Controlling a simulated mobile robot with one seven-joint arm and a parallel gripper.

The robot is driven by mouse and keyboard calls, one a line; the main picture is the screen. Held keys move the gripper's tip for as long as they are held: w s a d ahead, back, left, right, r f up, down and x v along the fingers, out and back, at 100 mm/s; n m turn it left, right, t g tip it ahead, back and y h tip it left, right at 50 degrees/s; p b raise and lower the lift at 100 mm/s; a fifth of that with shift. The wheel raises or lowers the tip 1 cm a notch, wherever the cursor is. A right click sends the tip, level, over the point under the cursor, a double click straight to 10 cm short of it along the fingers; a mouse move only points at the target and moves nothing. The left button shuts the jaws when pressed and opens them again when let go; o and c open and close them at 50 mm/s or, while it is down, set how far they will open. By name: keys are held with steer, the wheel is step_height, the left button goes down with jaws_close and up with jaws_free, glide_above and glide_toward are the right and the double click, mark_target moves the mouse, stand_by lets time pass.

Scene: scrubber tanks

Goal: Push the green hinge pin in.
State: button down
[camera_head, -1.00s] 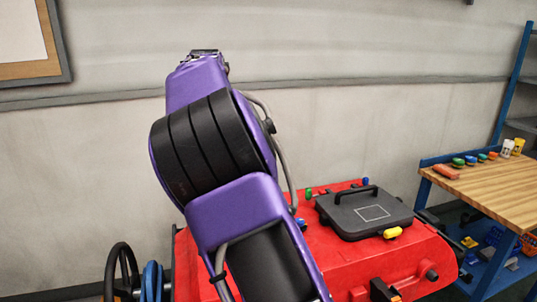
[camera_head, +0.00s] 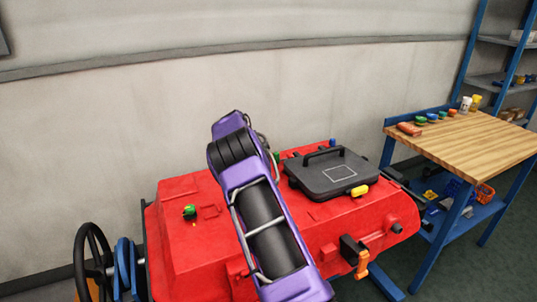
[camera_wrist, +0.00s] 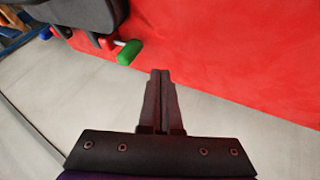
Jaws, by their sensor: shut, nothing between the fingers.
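The green hinge pin (camera_wrist: 129,52) shows in the wrist view at upper left, beside the hinge of a black lid. A short pale length of shaft shows between its green head and the hinge. In the head view the green pin (camera_head: 277,156) is partly visible at the back left of the black lid (camera_head: 312,187), close to my arm. My gripper (camera_wrist: 160,75) is shut and empty, with its fingertips to the right of and below the pin in the wrist picture, apart from it. In the head view my arm hides the gripper.
The lid sits on a red tank (camera_head: 175,255), with a yellow latch (camera_head: 360,190) in front and a blue pin (camera_head: 333,142) behind. A green-topped knob (camera_head: 190,211) stands on the tank at left. A wooden bench (camera_head: 470,140) stands at right. A pale wall is behind.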

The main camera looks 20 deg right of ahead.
steer(key=d, duration=0.1)
steer(key=d+f, duration=0.1)
steer(key=w+d, duration=0.1)
steer(key=d, duration=0.1)
steer(key=shift+f, duration=0.35)
steer(key=shift+d, duration=0.5)
